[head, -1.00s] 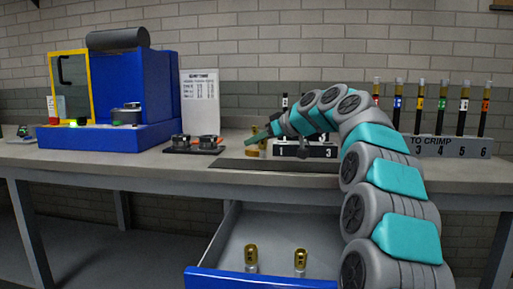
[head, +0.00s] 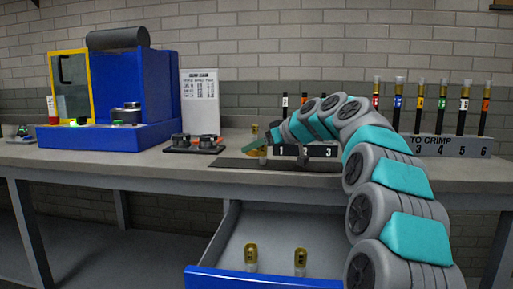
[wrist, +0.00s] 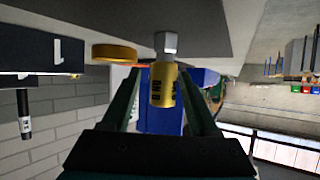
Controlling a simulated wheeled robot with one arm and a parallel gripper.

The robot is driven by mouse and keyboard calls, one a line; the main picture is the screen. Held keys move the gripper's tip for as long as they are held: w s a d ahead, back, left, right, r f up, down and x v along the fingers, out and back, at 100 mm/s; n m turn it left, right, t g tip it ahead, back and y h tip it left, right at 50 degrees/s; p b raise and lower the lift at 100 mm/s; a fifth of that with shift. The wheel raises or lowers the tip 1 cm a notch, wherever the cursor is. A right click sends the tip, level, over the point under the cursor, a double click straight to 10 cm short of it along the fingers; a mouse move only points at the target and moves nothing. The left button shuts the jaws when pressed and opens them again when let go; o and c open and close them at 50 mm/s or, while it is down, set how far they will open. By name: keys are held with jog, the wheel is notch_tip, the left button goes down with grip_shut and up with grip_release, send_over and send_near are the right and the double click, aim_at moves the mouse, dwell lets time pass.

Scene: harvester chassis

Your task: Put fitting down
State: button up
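The fitting (wrist: 163,88), a gold sleeve with dark lettering and a silver hex end, is between the two fingers of my gripper (wrist: 161,80) in the wrist view. That view is upside down, and the hex end meets the grey bench surface (wrist: 205,25). A narrow gap shows on each side of the fitting, so the fingers look open around it. In the head view my gripper (head: 258,143) is low over the bench, left of the numbered block. A gold piece (head: 255,129) shows just behind it, partly hidden.
A flat gold disc (wrist: 115,52) is beside the fitting. The numbered block (head: 318,152) is just right of my gripper. A dark holder (head: 192,144) and blue machine (head: 120,95) stand left. Below, an open drawer (head: 265,283) holds two gold-topped fittings (head: 250,256).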

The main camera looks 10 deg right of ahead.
jog(key=shift+r, duration=0.15)
jog(key=v, duration=1.2)
jog(key=shift+b, duration=0.45)
jog(key=shift+c, duration=0.2)
dwell(0.6)
